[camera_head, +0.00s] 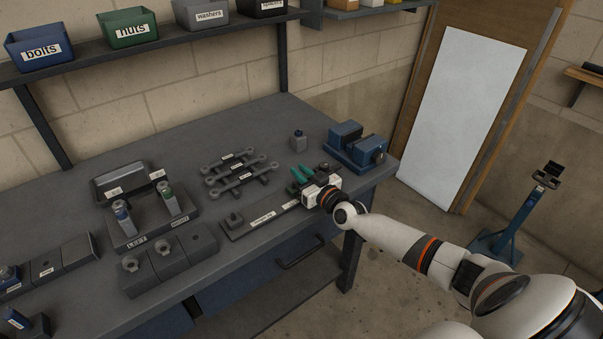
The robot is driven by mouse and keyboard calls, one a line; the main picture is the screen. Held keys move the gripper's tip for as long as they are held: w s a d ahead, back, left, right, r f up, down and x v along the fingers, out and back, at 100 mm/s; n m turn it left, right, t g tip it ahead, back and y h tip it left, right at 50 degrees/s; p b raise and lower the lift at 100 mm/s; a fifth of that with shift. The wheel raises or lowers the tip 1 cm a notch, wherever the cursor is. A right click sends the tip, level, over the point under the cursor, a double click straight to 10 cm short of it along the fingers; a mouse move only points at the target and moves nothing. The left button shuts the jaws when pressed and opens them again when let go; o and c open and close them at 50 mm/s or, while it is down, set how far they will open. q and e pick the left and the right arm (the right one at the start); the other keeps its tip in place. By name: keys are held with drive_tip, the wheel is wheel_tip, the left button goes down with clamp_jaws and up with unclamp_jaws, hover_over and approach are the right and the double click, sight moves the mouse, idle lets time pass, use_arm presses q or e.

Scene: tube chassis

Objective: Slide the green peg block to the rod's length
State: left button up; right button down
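A dark flat fixture (250,226) with a white label strip lies near the table's front edge. A dark block with a short peg (235,218) stands at its left end. My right gripper (303,174) is over the fixture's right end. Two green pieces show at the front of its white body; I cannot tell whether they are fingers or part of the green peg block. The gripper hides the area beneath it, so its grip is unclear. Several dark rods with ring ends (241,179) and white labels lie behind the fixture. My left gripper is out of view.
A blue vise (355,148) stands at the right table corner, close behind my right gripper. A small bottle (299,141) stands left of it. A two-bottle stand (150,229) and dark socket blocks (168,258) fill the left. Labelled bins (127,27) sit on the shelf.

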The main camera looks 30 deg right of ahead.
drive_tip(key=shift+s+a+r+p, duration=0.1)
drive_tip(key=shift+a+r+p, duration=0.1)
drive_tip(key=shift+a+p, duration=0.9)
drive_tip(key=shift+a+f+p, duration=0.15)
drive_tip(key=shift+a+p, duration=0.25)
drive_tip(key=shift+a, duration=0.05)
drive_tip(key=shift+f, duration=0.1)
drive_tip(key=c, duration=1.6)
unclamp_jaws()
drive_tip(key=shift+s, duration=0.15)
